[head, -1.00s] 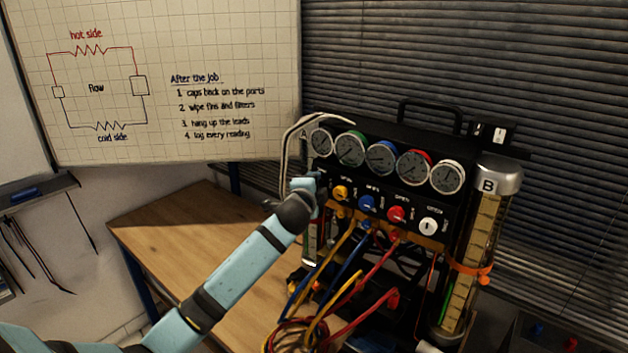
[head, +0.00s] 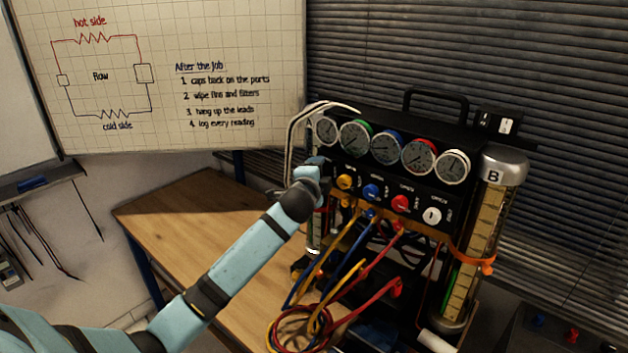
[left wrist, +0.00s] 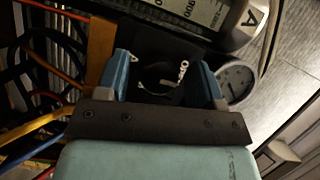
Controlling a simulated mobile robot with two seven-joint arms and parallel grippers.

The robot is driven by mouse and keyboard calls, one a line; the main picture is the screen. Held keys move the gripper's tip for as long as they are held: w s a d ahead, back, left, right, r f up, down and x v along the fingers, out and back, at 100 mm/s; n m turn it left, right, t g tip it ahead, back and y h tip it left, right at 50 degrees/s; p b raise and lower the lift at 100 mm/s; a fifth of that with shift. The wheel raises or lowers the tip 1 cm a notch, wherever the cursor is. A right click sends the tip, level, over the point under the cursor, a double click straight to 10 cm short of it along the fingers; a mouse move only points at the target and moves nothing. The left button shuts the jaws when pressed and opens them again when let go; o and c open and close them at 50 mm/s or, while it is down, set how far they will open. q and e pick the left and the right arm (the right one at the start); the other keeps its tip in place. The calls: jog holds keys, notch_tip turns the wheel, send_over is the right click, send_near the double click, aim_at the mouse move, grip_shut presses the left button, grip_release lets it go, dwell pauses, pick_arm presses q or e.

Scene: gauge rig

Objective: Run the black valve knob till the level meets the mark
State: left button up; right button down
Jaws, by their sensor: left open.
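The black valve knob (left wrist: 160,76) sits on the dark panel in the left wrist view, between the two blue fingers of my left gripper (left wrist: 168,82). The fingers are open, one on each side of it; I cannot tell whether they touch it. In the head view my left gripper (head: 320,166) is at the panel's left end and hides the black knob. Cylinder B (head: 482,225) stands at the right with an orange band (head: 474,262) and a green strip low inside. A cylinder cap marked A (left wrist: 252,20) shows in the wrist view. My right gripper is not in view.
Several gauges (head: 387,148) line the panel above the yellow knob (head: 345,181), blue knob (head: 371,192), red knob (head: 400,203) and white knob (head: 432,215). Coloured hoses (head: 345,290) hang in front. The wooden bench (head: 190,225) is clear at the left.

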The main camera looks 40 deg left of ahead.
pick_arm(q)
jog(key=f+b+v, duration=0.1)
jog(key=b+v, duration=0.1)
jog(key=v, duration=1.1)
jog(key=shift+s+r+b, duration=0.3)
jog(key=shift+s+r, duration=0.05)
jog(key=shift+r, duration=0.2)
dwell(1.9)
